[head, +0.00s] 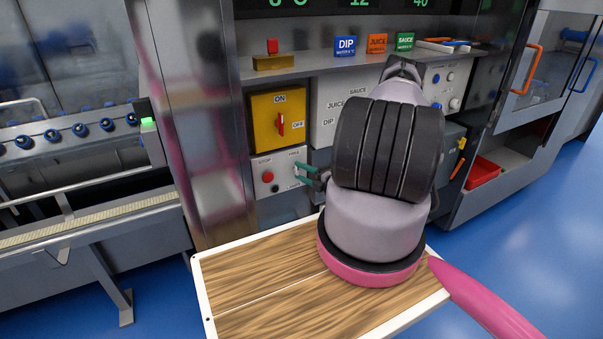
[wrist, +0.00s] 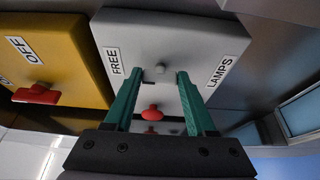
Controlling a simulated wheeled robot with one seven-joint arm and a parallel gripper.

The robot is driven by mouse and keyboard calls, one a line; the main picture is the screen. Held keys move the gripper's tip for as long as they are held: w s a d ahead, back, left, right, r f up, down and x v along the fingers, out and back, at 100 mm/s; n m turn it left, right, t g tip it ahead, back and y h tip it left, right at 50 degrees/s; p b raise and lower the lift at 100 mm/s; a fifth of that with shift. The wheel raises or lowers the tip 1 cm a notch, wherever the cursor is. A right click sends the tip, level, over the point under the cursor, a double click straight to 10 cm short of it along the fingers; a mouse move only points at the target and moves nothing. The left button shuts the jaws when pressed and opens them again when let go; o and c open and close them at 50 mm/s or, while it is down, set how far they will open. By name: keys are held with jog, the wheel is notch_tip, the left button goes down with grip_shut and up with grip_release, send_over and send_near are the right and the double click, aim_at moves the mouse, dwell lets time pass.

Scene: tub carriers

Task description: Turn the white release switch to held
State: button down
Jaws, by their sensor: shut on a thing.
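The white release switch (wrist: 160,69) shows in the wrist view as a small pale knob on a light grey control box (wrist: 185,32), between a FREE label and a LAMPS label. My gripper (wrist: 159,75) has one green finger on each side of this knob and is shut on it, though the contact is partly hard to see. In the head view my gripper (head: 299,173) reaches the right side of the same box (head: 281,165), and the switch cannot be made out there. I see no HELD label, and the switch's exact setting cannot be read.
A red stop button (wrist: 152,113) sits close to my fingers. A yellow box (head: 262,120) with a red ON/OFF handle (head: 280,124) is above the control box. A wooden board with a white rim (head: 203,290) lies below my arm. Blue floor is free at right.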

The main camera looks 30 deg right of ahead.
jog(key=shift+f, duration=0.1)
dwell(0.3)
jog(key=shift+c, duration=1.1)
grip_release()
jog(key=shift+s, duration=0.1)
jog(key=v, duration=1)
jog(key=shift+s+d, duration=0.2)
jog(key=shift+s, duration=0.1)
